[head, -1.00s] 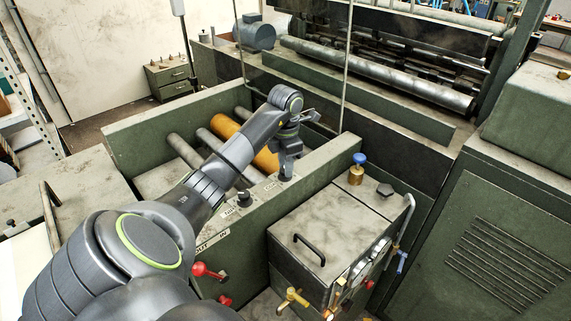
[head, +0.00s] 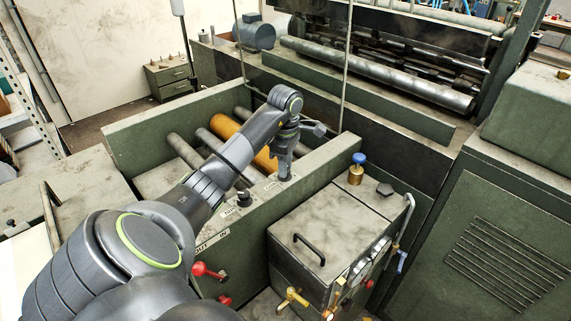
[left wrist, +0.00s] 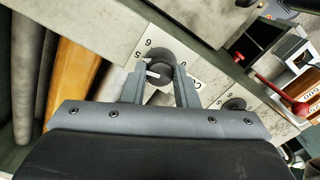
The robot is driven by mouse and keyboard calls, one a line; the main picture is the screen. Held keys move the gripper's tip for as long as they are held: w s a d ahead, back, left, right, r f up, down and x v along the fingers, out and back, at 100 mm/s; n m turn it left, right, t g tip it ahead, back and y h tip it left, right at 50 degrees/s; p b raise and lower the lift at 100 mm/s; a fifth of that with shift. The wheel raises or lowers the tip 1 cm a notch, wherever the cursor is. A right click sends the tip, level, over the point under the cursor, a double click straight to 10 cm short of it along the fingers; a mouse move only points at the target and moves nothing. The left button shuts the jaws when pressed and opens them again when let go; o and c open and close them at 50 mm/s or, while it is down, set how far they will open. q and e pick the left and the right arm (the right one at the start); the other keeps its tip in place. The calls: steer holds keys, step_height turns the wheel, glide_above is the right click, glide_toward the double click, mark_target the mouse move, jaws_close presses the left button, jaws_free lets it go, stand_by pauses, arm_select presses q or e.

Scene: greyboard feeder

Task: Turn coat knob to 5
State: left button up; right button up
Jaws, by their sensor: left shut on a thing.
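The coat knob (left wrist: 160,73) is a dark round knob with a white pointer line on a pale dial plate. Digits 5 and 6 show beside it in the left wrist view, and a letter C shows on its other side. The pointer line points left in that view, a little below the 5. My left gripper (left wrist: 160,82) has its two fingers on either side of the knob and is shut on it. In the head view the left gripper (head: 284,177) reaches down to the top of the green rail, hiding the knob. My right gripper is not in view.
A second dark knob (head: 244,197) sits on the same rail (head: 325,172), closer to my arm. An orange roller (head: 225,127) lies behind the rail. A grey box with a black handle (head: 309,249) and a blue-topped valve (head: 358,159) stand to the right. Red-handled levers (head: 207,271) stick out in front.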

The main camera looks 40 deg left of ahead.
arm_select(q)
steer(key=shift+m, duration=0.3)
stand_by(0.4)
steer(key=o, duration=1)
